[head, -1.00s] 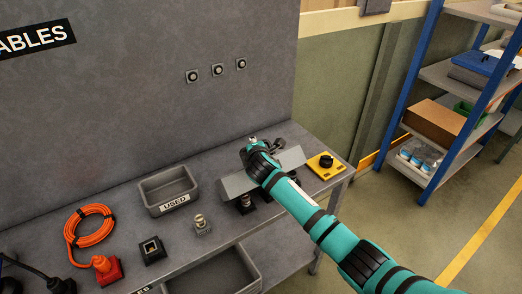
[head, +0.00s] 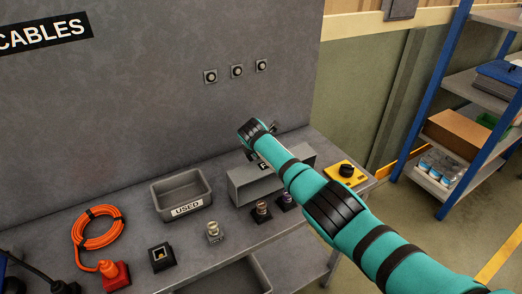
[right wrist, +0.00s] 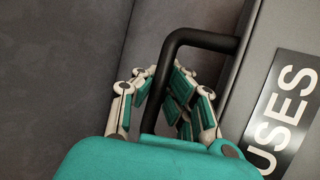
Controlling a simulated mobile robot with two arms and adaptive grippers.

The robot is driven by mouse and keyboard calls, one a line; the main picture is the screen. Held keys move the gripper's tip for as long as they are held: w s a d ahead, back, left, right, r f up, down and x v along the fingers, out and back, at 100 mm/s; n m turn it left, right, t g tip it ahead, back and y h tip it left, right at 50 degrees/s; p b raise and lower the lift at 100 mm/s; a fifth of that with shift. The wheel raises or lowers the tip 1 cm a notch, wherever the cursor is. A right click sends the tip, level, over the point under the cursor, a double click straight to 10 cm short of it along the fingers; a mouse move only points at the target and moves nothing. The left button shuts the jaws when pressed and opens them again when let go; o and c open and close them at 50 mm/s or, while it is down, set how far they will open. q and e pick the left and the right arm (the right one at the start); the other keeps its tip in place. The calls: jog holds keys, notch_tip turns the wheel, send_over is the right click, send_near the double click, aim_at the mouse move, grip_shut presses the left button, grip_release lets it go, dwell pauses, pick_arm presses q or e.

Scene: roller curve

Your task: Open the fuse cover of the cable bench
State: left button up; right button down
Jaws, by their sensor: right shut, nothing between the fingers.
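The fuse cover (head: 243,185) is a grey box-like lid on the bench, raised behind two dark fuse sockets (head: 262,211). My right arm crosses in front of it and hides its middle and most of its label. In the right wrist view, the cover's black bar handle (right wrist: 205,40) and a label reading "USES" (right wrist: 285,115) show close up. My right gripper (right wrist: 160,75) is shut at the handle, whose bar passes by its fingers. It grips nothing. The fingers are mostly hidden in the head view. My left gripper is not in view.
On the bench (head: 225,262) stand a grey "USED" bin (head: 170,187), a loose fuse (head: 214,232), a black socket block (head: 162,256), a coiled orange cable (head: 88,235) with a red plug base, and a yellow box with a black knob (head: 346,172). The wall stands close behind.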

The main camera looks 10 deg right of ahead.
jog(key=shift+w+a+r, duration=0.15)
jog(key=shift+w+r, duration=0.15)
jog(key=shift+r, duration=0.05)
jog(key=c, duration=1.4)
grip_release()
jog(key=shift+f, duration=0.15)
jog(key=shift+c, duration=0.2)
jog(key=shift+o, duration=0.5)
jog(key=shift+s+f, duration=0.15)
jog(key=shift+f, duration=0.05)
jog(key=v, duration=1.2)
jog(key=shift+a, duration=0.1)
jog(key=shift+c, duration=0.2)
